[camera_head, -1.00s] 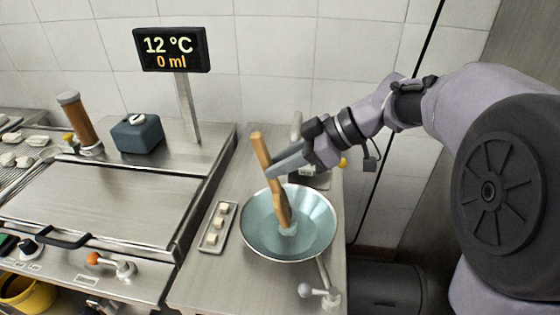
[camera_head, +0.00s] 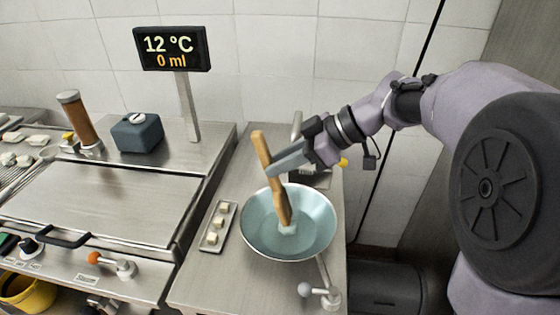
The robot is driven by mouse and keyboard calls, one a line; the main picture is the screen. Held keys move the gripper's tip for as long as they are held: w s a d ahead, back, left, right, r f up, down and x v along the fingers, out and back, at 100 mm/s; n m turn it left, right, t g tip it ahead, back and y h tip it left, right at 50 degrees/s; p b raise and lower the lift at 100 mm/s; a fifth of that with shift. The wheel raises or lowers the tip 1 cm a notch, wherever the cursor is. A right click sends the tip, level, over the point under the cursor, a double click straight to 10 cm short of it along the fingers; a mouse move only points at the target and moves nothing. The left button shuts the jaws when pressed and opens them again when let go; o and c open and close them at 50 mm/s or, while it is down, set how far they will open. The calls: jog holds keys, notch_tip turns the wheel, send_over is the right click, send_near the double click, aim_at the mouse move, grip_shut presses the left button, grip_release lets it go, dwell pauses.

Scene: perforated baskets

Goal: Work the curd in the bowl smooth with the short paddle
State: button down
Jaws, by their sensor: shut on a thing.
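The short wooden paddle (camera_head: 262,155) stands tilted in the bowl, its handle leaning to the upper left. My gripper (camera_head: 274,166) is shut on its handle from the right. The paddle's lower end is down in the wide metal bowl (camera_head: 318,205), which looks pale blue inside. A small pale lump, seemingly the curd (camera_head: 289,230), shows at the paddle's tip near the bowl's middle. Its texture is too small to tell.
A narrow tray with several pale cubes (camera_head: 221,223) lies left of the bowl. A lever with a round knob (camera_head: 305,289) is in front. A display (camera_head: 171,48) reads 12 °C and 0 ml. A flat steel lid (camera_head: 110,205) lies further left.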

jog(key=shift+w+d+f, duration=0.1)
jog(key=shift+w+d, duration=0.05)
jog(key=shift+w, duration=0.65)
jog(key=shift+s, duration=0.95)
jog(key=shift+r, duration=0.2)
notch_tip(320, 180, up, 9)
jog(key=p, duration=0.5)
